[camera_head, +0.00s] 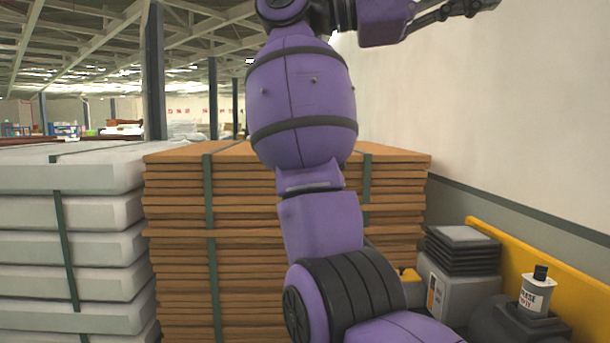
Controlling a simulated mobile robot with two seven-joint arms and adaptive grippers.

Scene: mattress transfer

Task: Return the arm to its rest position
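My purple arm rises from the bottom edge, right of centre, so I take it as my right arm. It is raised and bent high in front of the camera, and its upper end turns to the right. Its dark gripper (474,8) is at the top edge, right of centre, in front of the pale wall. The gripper is small and partly cut off, so I cannot tell whether it is open or shut. I see nothing held in it. My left gripper is not in view.
A stack of white mattresses (75,252) stands at the left. A strapped stack of brown boards (180,235) stands behind my arm. At the lower right are stacked black trays (462,250), a labelled bottle (536,294) and a yellow barrier (520,245) along the pale wall (500,110).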

